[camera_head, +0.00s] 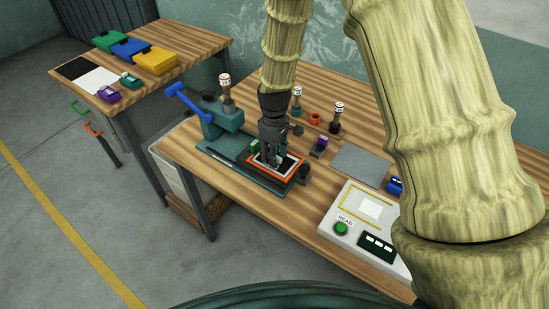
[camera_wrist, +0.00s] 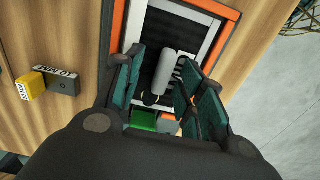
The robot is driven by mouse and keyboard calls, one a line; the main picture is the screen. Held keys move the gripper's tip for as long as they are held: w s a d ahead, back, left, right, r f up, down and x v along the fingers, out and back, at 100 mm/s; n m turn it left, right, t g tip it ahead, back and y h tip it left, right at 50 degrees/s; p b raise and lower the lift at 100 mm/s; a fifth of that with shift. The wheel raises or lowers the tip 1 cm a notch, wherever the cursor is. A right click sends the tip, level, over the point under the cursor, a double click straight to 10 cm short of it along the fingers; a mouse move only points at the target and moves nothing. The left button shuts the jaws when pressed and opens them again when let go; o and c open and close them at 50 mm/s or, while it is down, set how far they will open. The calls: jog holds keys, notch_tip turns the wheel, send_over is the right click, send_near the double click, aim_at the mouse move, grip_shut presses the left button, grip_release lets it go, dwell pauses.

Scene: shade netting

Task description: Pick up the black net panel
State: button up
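A black panel (camera_wrist: 152,50) with a pale border lies inside an orange frame (camera_wrist: 117,30) in the wrist view. In the head view the same orange frame (camera_head: 285,176) sits on the green base of the bench fixture. My gripper (camera_head: 271,155) points down over this frame. In the wrist view its fingers stand apart on either side of a grey cylinder (camera_wrist: 166,72), and I see no clear contact. The fingers and cylinder hide part of the panel. Another flat black sheet (camera_head: 74,68) lies on the left table; I cannot tell whether it is netting.
A green fixture with a blue lever (camera_head: 187,101) stands left of my gripper. Several stamp-like pieces stand behind it. A grey plate (camera_head: 361,164) and a white reader (camera_head: 362,216) lie to the right.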

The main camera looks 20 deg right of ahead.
jog(key=shift+s+r, duration=0.2)
jog(key=shift+s, duration=0.1)
jog(key=shift+w+f, duration=0.15)
jog(key=c, duration=0.9)
grip_shut()
notch_tip(320, 180, up, 2)
jog(key=shift+b, duration=0.6)
jog(key=shift+s+a+r+b, duration=0.25)
jog(key=shift+s+r+b, duration=0.1)
jog(key=shift+r+b, duration=0.3)
jog(key=s+a+r+b, duration=0.2)
jog(key=s+a+b, duration=0.1)
jog(key=s+a, duration=0.6)
jog(key=s, duration=0.2)
jog(key=shift+s+a+b, duration=0.3)
jog(key=shift+s+a, duration=0.05)
jog(key=shift+a, duration=0.05)
